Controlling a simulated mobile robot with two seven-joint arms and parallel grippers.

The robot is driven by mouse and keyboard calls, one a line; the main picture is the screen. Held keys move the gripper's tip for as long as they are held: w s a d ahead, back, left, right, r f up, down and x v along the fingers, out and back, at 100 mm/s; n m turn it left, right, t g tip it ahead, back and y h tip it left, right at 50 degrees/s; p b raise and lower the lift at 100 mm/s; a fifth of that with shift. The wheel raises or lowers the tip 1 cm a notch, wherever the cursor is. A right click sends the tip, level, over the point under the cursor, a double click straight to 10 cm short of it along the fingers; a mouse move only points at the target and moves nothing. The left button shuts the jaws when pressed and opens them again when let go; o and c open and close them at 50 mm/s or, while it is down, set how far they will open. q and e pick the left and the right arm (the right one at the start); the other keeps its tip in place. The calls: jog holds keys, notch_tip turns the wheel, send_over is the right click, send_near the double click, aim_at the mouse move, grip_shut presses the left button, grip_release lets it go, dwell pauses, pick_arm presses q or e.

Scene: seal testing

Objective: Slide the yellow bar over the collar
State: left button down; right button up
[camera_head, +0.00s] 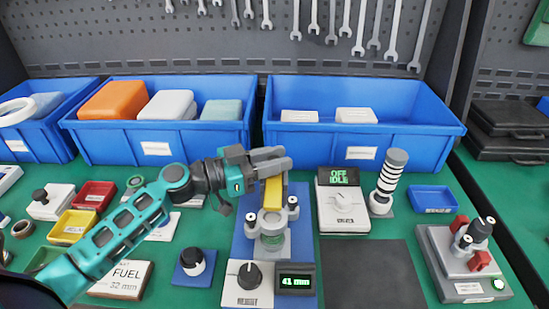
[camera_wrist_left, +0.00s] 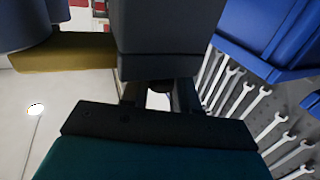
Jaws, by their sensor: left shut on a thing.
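The yellow bar (camera_head: 273,194) hangs upright from my left gripper (camera_head: 284,158), which is shut on its upper end. The bar also shows in the left wrist view (camera_wrist_left: 70,53), partly hidden by the dark fingers. Below the bar in the head view is a fixture with a pale round collar (camera_head: 270,220) between two dark-knobbed posts, on a blue base plate (camera_head: 243,228). The bar's lower end appears close above the collar; I cannot tell whether they touch. My right gripper is in neither view.
A knob unit (camera_head: 248,283) with a "41 mm" display (camera_head: 295,283) stands in front of the fixture. An "OFF IDLE" box (camera_head: 341,207) and a striped cylinder (camera_head: 391,178) stand to its right. Blue bins (camera_head: 365,145) line the back. A dark mat (camera_head: 373,275) is bare.

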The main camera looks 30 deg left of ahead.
aim_at(273, 184)
pick_arm(q)
jog(key=s, duration=0.1)
jog(key=s+d+b, duration=0.1)
jog(key=shift+s+d, duration=0.15)
jog(key=shift+s, duration=0.15)
jog(key=shift+s+d, duration=0.2)
jog(key=shift+s, duration=0.1)
jog(key=c, duration=0.9)
grip_release()
jog(key=shift+s+r, duration=0.15)
jog(key=shift+c, duration=0.2)
